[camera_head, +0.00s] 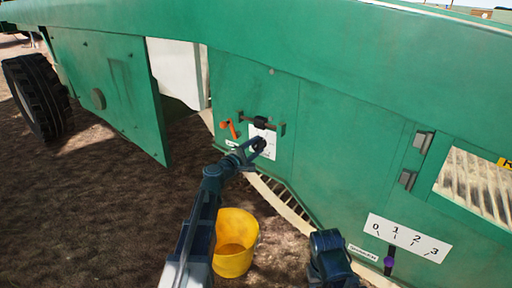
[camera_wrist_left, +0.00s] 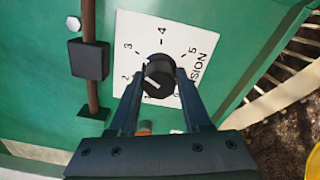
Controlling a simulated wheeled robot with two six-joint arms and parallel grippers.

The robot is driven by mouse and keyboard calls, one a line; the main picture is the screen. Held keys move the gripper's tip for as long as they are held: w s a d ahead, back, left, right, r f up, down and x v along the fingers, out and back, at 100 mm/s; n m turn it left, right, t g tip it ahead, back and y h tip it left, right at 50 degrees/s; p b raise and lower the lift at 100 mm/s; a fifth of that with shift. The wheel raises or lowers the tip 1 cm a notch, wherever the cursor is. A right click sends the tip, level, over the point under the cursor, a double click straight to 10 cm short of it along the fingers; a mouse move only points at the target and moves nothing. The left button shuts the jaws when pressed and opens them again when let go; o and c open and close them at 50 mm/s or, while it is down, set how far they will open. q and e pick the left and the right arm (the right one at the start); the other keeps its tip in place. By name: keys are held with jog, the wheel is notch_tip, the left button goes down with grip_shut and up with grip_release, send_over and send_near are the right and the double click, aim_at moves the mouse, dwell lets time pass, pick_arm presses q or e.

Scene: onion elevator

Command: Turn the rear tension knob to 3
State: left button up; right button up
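The rear tension knob (camera_wrist_left: 158,76) is round and black with a white pointer line. It sits on a white dial plate (camera_wrist_left: 130,24) marked with numbers and the word TENSION. The pointer line slants toward the lower part of the dial, where fingers hide some marks. My left gripper (camera_wrist_left: 162,70) has one finger on each side of the knob, and the fingertips appear to touch it. In the head view, my left gripper (camera_head: 257,145) is at the white plate (camera_head: 268,134) on the green panel. No fingers of my right gripper show.
An orange handle (camera_head: 229,128) is left of the dial. A yellow bucket (camera_head: 235,243) stands on the soil below my left arm. A 0-to-3 scale (camera_head: 408,238) with a purple-tipped lever (camera_head: 389,262) is at lower right. A green door (camera_head: 110,85) stands at left.

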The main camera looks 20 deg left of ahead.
pick_arm(q)
jog(key=o, duration=0.3)
jog(key=v, duration=1.4)
jog(key=shift+w, duration=0.1)
